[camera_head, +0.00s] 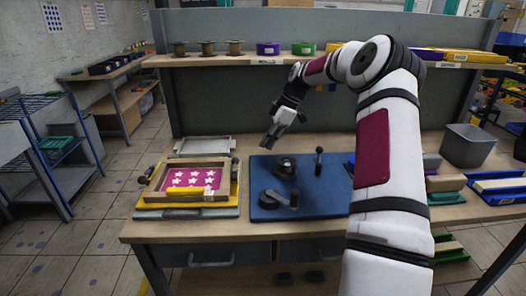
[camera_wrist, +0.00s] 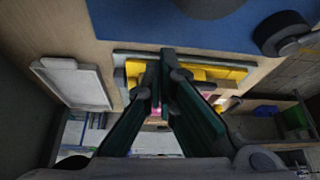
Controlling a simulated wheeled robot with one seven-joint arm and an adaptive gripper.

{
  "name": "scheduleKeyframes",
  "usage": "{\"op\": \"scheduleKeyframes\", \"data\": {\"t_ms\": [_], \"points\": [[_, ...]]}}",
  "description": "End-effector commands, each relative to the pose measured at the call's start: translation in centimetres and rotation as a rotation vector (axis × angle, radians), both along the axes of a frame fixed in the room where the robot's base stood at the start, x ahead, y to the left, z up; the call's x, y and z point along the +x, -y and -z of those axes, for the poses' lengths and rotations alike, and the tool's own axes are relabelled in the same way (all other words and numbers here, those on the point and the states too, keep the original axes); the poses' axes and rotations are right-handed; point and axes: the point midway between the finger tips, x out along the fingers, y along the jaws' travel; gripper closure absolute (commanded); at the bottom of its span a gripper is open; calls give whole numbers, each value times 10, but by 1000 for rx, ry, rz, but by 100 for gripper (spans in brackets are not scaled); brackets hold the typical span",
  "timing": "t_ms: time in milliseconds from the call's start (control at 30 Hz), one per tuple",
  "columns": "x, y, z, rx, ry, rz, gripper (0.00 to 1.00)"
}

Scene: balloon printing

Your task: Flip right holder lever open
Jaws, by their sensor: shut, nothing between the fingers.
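The printing frame (camera_head: 190,190) is a wooden frame with a pink, white-starred sheet (camera_head: 185,182) on a yellow-edged base at the table's left. A small dark holder lever (camera_head: 235,166) sits at its right side and another dark lever (camera_head: 147,172) at its left. My gripper (camera_head: 268,142) is shut and empty in the air, right of the frame and above the table. In the wrist view my gripper's dark green fingers (camera_wrist: 166,55) are together and cover part of the yellow base (camera_wrist: 200,72). I cannot tell whether they touch a lever.
A blue mat (camera_head: 325,211) right of the frame carries a dark round part (camera_head: 286,167), a dark handled disc (camera_head: 275,199) and an upright black lever (camera_head: 318,161). A grey tray (camera_head: 203,147) lies behind the frame. A grey bin (camera_head: 467,145) stands far right.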

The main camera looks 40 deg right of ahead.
Motion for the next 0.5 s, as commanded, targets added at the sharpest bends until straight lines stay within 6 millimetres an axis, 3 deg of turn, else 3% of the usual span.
{"op": "scheduleKeyframes", "data": {"t_ms": [200,500], "points": [[-5,13,-27,-1,1,2,100],[-7,17,-36,0,0,1,100]]}}
